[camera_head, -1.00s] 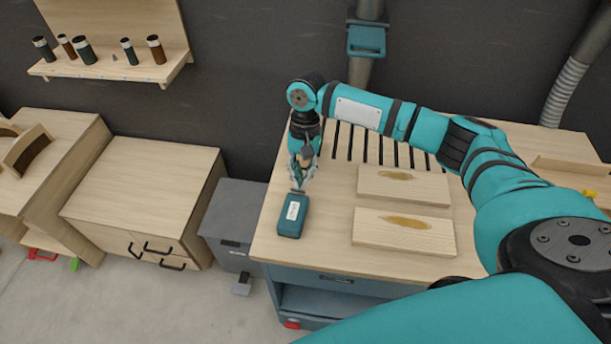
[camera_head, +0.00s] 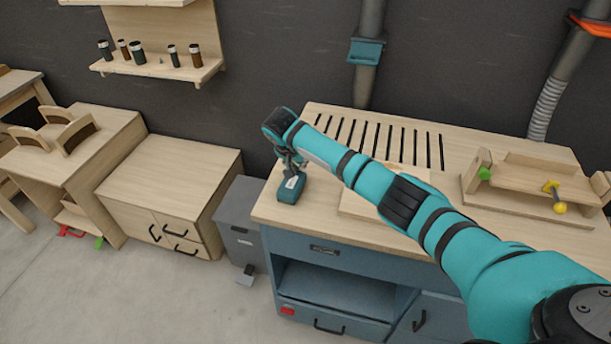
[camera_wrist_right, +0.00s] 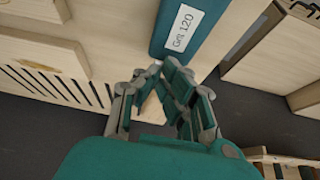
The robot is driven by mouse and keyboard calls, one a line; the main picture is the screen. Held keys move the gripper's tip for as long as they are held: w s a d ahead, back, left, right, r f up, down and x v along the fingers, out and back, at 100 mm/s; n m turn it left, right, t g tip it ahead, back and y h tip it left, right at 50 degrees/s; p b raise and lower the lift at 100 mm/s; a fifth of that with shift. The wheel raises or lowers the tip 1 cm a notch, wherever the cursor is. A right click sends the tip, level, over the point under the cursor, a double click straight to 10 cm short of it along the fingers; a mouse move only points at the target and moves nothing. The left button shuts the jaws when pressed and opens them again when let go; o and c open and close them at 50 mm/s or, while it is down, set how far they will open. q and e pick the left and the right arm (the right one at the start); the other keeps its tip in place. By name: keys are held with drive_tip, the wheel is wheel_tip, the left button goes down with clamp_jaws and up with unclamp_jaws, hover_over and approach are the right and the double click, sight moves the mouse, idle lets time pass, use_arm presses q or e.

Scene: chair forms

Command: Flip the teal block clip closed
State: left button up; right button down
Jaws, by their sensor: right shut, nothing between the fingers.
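The teal block (camera_head: 290,200) with a white label lies on the left front of the workbench top. In the right wrist view the teal block (camera_wrist_right: 177,50) shows at the top, its label reading "Grit 120". My right gripper (camera_head: 289,163) is at the block's far end, close to it. In the wrist view the gripper's fingertips (camera_wrist_right: 160,72) are together just below the block's near edge, with nothing seen between them. I cannot tell whether they touch the block. The clip is not clearly visible, so its position cannot be told. My left gripper is not in view.
The workbench top (camera_head: 480,222) has dark slots at the back. A pale board (camera_head: 352,205) lies partly under my right arm. A wooden jig with green and yellow knobs (camera_head: 555,198) stands at the right. A grey bin (camera_head: 238,222) stands left of the bench.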

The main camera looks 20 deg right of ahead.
drive_tip(key=shift+w+d+f, duration=0.15)
drive_tip(key=shift+w+f, duration=0.15)
drive_tip(key=shift+w, duration=0.3)
drive_tip(key=shift+s+r, duration=0.1)
drive_tip(key=shift+s, duration=0.1)
drive_tip(key=shift+s+t, duration=0.15)
drive_tip(key=shift+t, duration=0.15)
drive_tip(key=shift+h, duration=0.3)
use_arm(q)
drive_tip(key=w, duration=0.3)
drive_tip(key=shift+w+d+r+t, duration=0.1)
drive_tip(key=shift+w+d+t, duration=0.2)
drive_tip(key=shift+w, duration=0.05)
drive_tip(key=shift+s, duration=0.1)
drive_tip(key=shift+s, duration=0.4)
